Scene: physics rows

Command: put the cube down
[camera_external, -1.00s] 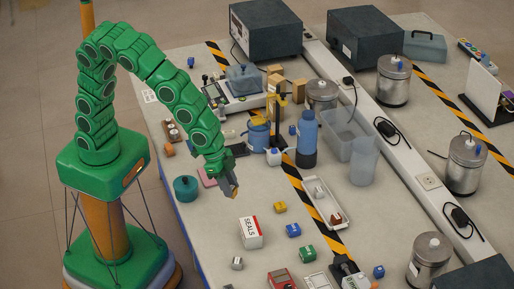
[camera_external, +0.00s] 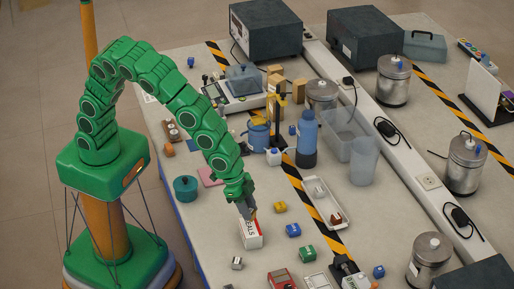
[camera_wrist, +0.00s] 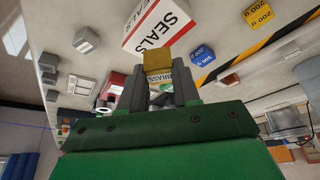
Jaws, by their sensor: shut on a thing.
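My gripper (camera_external: 248,213) is shut on a brass-coloured cube (camera_wrist: 157,61), whose face is marked "BRASS" in the wrist view. The cube sits between the two dark fingertips of the gripper, which also shows there (camera_wrist: 153,88). In the external view the fingers point down and overlap the top of the white and red SEALS box (camera_external: 251,238). The cube is mostly hidden there. In the wrist view the SEALS box (camera_wrist: 160,24) appears just beyond the cube. I cannot tell whether the cube touches the box.
Near the gripper on the table (camera_external: 210,225) are a yellow block (camera_external: 280,207), a blue block (camera_external: 294,230), a green block (camera_external: 307,252) and a grey block (camera_external: 237,263). A white tray (camera_external: 316,190) lies to the right. Bare table shows left of the SEALS box.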

